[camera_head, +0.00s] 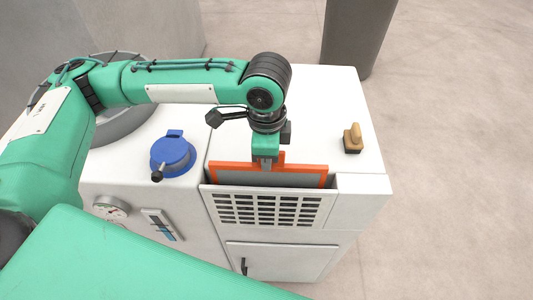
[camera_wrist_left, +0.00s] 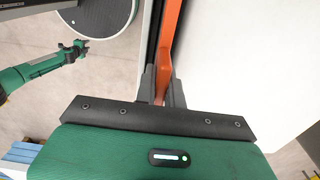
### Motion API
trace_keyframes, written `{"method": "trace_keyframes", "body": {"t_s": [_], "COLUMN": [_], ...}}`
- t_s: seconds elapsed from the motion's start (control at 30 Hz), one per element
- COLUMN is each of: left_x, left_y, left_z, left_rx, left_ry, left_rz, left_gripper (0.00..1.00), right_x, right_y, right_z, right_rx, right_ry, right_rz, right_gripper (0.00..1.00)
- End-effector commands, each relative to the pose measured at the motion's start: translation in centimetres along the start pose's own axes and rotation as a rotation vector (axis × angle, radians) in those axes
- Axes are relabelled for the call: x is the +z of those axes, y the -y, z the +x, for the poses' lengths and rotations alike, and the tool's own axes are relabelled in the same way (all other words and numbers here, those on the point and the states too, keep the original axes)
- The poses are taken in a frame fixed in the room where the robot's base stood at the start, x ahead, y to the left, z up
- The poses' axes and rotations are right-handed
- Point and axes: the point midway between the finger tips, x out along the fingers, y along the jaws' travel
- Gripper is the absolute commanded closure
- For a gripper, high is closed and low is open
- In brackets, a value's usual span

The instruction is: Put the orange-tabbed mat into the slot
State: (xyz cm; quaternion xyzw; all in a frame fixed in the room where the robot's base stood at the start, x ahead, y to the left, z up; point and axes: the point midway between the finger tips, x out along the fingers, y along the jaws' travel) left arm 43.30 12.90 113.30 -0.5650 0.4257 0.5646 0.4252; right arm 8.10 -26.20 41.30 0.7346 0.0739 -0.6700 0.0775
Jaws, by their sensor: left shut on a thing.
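The orange-tabbed mat (camera_head: 316,168) has an orange frame around a grey panel. It stands upright at the slot (camera_head: 332,184) behind the vented front of the white cabinet. Its lower part is hidden behind that front, so I cannot tell how deep it sits. My left gripper (camera_head: 266,160) is above it, pointing down, shut on its orange tab (camera_head: 282,158). In the left wrist view the orange edge of the mat (camera_wrist_left: 172,40) runs between the two fingers of my left gripper (camera_wrist_left: 162,92).
A white cabinet (camera_head: 320,95) carries a blue round cap (camera_head: 172,154) with a black handle at left and a wooden-knobbed switch (camera_head: 353,138) at right. Open floor lies to the right.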

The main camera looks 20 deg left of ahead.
Motion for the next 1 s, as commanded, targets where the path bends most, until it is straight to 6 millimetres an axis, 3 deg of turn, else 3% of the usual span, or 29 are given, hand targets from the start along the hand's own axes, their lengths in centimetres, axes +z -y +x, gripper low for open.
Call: {"method": "trace_keyframes", "body": {"t_s": [0.1,0.13,0.23,0.53,0.67,1.0], "left_x": [0.0,0.0,0.0,0.0,-0.1,-0.1], "left_y": [0.0,0.0,0.0,0.0,0.1,0.1], "left_z": [0.0,0.0,0.0,-0.1,-1.1,-8.3], "left_rx": [0.000,0.000,0.000,0.000,-0.002,-0.005], "left_ry": [0.000,0.000,0.000,0.000,-0.002,-0.003], "left_rz": [0.000,0.000,0.000,0.000,-0.001,0.000], "left_gripper": [1.00,0.84,0.64,0.64,0.64,0.64], "right_x": [0.0,0.0,0.0,0.0,0.1,0.2], "right_y": [0.0,0.0,0.0,-0.1,-0.1,-0.2], "right_z": [0.0,0.0,0.0,0.0,0.2,1.2], "right_rx": [0.000,0.000,0.000,0.001,0.001,0.002], "right_ry": [0.000,0.000,0.000,0.000,0.000,0.000], "right_rz": [0.000,0.000,0.000,0.000,-0.001,-0.001], "right_gripper": [0.67,0.67,0.67,0.67,0.67,0.67]}}
